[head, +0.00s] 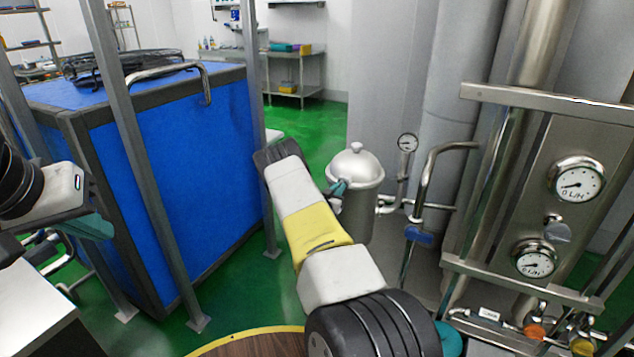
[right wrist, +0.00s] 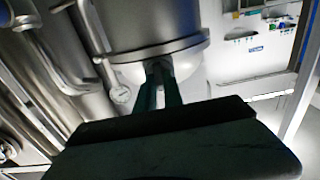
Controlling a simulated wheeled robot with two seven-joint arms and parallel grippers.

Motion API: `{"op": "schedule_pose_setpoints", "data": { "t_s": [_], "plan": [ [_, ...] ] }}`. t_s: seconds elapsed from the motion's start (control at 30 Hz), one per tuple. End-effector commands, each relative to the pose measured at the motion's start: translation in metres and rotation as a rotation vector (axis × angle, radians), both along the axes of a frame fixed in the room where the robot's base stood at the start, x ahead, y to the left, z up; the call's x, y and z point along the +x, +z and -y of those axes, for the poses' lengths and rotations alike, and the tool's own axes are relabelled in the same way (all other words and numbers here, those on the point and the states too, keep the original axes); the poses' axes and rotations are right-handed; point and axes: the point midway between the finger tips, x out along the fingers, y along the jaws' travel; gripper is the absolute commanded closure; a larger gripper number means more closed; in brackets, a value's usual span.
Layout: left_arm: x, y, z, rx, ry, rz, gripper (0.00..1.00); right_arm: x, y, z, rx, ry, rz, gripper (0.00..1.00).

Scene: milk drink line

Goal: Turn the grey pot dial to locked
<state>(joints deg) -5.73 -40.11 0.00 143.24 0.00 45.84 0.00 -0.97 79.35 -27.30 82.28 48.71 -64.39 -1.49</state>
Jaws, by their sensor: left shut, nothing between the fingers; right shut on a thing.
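The grey pot (head: 361,215) stands right of centre in the head view, under a domed lid with a small knob on top. My right gripper (head: 339,187) reaches the side of the pot just below the lid rim, its teal fingers shut. In the right wrist view the pot (right wrist: 150,22) fills the top, and the fingers (right wrist: 158,90) close on a small grey piece at its rim, apparently the pot dial (right wrist: 158,66). The fingers hide most of it, and its setting cannot be read. My left gripper (head: 97,228) is shut and empty at the far left.
A steel panel (head: 515,190) with round gauges and a grey knob (head: 557,230) stands at the right. Pipes and a blue-handled valve (head: 418,235) are beside the pot. A blue crate (head: 180,170) and metal posts stand at the left. Green floor is open behind the pot.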

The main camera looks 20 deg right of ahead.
Motion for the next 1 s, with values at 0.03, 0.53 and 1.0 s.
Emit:
{"op": "schedule_pose_setpoints", "data": {
  "t_s": [0.03,0.53,1.0],
  "plan": [
    [0.0000,0.0000,0.0000,0.000,0.000,0.000,1.00,0.0000,0.0003,0.0000,0.005,0.000,0.005,1.00],
    [0.0000,0.0000,0.0000,0.000,0.000,0.000,1.00,-0.0014,0.0005,0.0021,0.202,-0.002,0.239,1.00],
    [0.0000,0.0000,0.0000,0.000,0.000,0.000,1.00,-0.0025,-0.0005,0.0029,0.493,-0.002,0.579,1.00]
  ]
}}
